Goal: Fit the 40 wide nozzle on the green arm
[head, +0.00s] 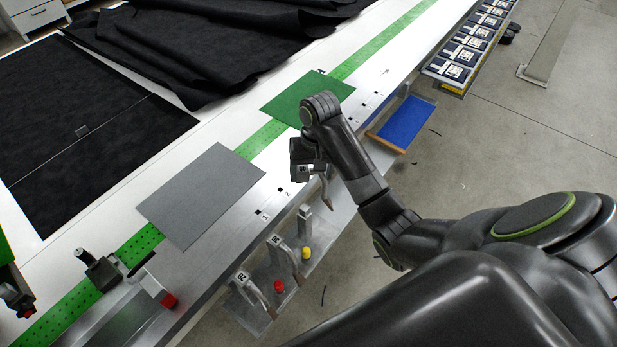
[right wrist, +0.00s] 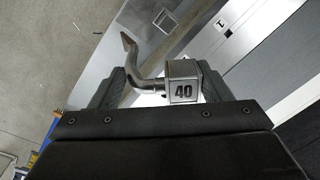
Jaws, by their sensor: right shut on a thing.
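My right gripper (head: 306,162) is shut on the nozzle marked 40 and holds it in the air above the table's front edge. In the right wrist view the nozzle's metal block (right wrist: 183,82) with the number 40 sits between the two fingers, and its bent tube points up and left. In the head view its tube (head: 327,191) hangs down below the gripper. A green part (head: 8,258) with a black and red end is cut off at the left edge; I cannot tell if it is the green arm. My left gripper is out of view.
A black clamp (head: 101,270) with a red-tipped lever stands on the green strip. Grey (head: 203,193) and green sheets lie flat; black fabric lies behind.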

